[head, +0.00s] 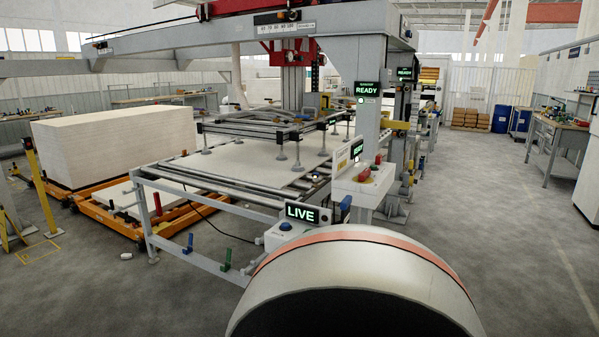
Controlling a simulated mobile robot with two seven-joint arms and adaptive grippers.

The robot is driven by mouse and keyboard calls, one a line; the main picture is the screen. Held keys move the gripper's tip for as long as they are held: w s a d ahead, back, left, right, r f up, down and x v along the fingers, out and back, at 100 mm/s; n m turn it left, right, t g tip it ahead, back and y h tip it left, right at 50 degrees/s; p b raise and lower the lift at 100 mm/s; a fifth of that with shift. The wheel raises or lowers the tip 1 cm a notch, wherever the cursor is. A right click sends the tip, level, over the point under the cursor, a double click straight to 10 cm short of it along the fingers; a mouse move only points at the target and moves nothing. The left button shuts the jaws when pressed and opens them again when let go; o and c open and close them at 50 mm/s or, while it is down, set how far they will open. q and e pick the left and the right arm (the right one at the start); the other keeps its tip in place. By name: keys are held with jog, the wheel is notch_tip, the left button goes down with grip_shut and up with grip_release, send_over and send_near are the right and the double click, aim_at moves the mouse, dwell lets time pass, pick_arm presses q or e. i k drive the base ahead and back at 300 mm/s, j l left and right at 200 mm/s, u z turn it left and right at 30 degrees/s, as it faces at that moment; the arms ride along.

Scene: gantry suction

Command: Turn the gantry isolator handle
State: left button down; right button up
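The gantry (340,45) stands over a roller frame, with a suction frame (262,128) of black bars and several cups above a pale sheet (250,163). A black display (300,212) reading LIVE in green sits on a low white box (275,238) at the frame's near corner. A blue round knob (285,226) is on this box. A small blue part (346,202) shows just right of the display; I cannot tell which part is the isolator handle. Neither of my grippers is in view.
A white console (362,187) with a red button (364,175) stands behind the box. A READY sign (367,90) is on the gantry post. A stacked block of pale sheets (115,145) stands left on an orange lift (115,213). Open floor (500,210) lies right.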

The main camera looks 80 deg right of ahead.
aim_at(366, 173)
jog(key=k+l+u, duration=0.1)
jog(key=k+u, duration=0.25)
jog(key=k+l+u, duration=0.1)
jog(key=u, duration=0.2)
jog(key=k+u, duration=0.35)
jog(key=k+l+z, duration=0.15)
jog(key=k, duration=0.2)
jog(key=k+l+z, duration=0.15)
jog(key=k+l, duration=0.15)
jog(key=k+l+z, duration=0.3)
jog(key=z, duration=0.15)
jog(key=k+l+z, duration=0.2)
jog(key=l+z, duration=0.2)
